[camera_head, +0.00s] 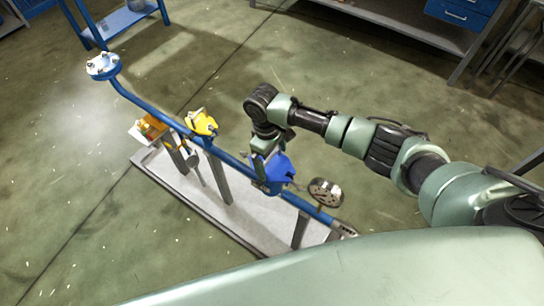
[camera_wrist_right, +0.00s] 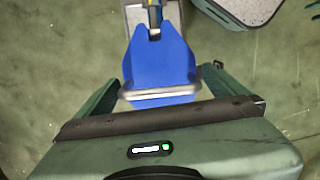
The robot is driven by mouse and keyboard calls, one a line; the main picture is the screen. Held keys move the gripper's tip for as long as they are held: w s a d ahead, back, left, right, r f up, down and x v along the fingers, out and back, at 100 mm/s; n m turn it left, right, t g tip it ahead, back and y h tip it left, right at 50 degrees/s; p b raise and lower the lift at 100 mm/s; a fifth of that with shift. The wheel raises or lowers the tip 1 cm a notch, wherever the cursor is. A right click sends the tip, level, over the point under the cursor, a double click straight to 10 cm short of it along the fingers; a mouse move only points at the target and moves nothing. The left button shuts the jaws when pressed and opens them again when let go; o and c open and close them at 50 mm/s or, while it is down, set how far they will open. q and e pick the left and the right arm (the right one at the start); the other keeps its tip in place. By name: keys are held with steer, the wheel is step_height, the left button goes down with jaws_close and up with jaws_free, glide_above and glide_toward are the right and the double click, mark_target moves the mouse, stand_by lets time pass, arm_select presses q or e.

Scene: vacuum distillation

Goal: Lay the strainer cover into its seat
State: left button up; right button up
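My right gripper (camera_head: 265,150) is over the blue pipe line (camera_head: 235,160), at a blue angular part (camera_head: 278,170) near its right half. In the right wrist view a blue part (camera_wrist_right: 160,62) with a silver edge (camera_wrist_right: 160,93) lies between the two spread fingers of the right gripper (camera_wrist_right: 162,82). I cannot tell whether the fingers touch it. I cannot say for sure whether this blue part is the strainer cover or the strainer body. The seat cannot be made out; the gripper hides part of that area. My left gripper is out of view.
A round silver disc (camera_head: 325,192) stands by the line's right end. Yellow parts (camera_head: 202,122) and a blue flange (camera_head: 103,66) lie along the line to the left. The line stands on a grey base plate (camera_head: 205,205). A workbench (camera_head: 390,25) is at the back; open floor lies around.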

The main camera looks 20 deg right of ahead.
step_height(320, 180, up, 8)
steer(key=w, duration=0.1)
steer(key=shift+a+b, duration=0.3)
steer(key=shift+b, duration=0.15)
stand_by(0.3)
